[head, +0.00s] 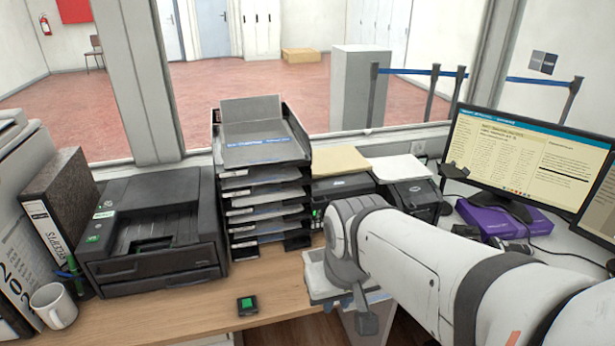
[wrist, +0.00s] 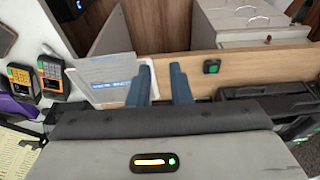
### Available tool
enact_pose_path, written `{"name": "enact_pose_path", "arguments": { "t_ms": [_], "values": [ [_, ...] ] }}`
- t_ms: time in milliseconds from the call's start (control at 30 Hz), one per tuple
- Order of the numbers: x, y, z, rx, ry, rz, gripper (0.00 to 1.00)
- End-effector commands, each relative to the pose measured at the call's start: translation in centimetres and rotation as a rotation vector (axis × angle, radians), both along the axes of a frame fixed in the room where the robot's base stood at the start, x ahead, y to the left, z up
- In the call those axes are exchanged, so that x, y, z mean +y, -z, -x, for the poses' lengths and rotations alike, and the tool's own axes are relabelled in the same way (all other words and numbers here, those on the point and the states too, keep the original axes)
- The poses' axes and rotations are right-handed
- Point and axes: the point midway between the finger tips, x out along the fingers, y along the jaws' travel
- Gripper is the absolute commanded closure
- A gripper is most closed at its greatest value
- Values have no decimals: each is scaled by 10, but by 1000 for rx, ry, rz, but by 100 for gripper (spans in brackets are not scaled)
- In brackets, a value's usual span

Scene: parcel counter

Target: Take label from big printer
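The big black printer (head: 155,235) stands on the left of the counter in the head view, with a recessed tray facing up. I cannot make out a label on it. Part of what looks like the same printer shows at the right edge of the wrist view (wrist: 268,108). My gripper (wrist: 160,72) shows two blue-grey fingers apart with nothing between them, over the counter's front edge, to the right of the printer in the head view. In the head view my arm hides most of it.
A stacked tray tower (head: 265,175) stands right of the printer. Two smaller dark devices (head: 340,192) (head: 412,198) sit beyond it. A binder (head: 62,215) and mug (head: 53,305) stand left. A white pad (wrist: 100,78) lies beside the fingers.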

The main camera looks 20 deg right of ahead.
Motion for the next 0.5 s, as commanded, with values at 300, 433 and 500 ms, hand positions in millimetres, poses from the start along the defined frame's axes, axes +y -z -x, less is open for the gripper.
{"name": "enact_pose_path", "arguments": {
  "t_ms": [300, 433, 500],
  "values": [
    [-3, 4, -6, -17, 27, 0, 82],
    [-23, 20, -41, -120, 176, -1, 82],
    [-38, 31, -74, -222, 303, -15, 82]
  ]
}}
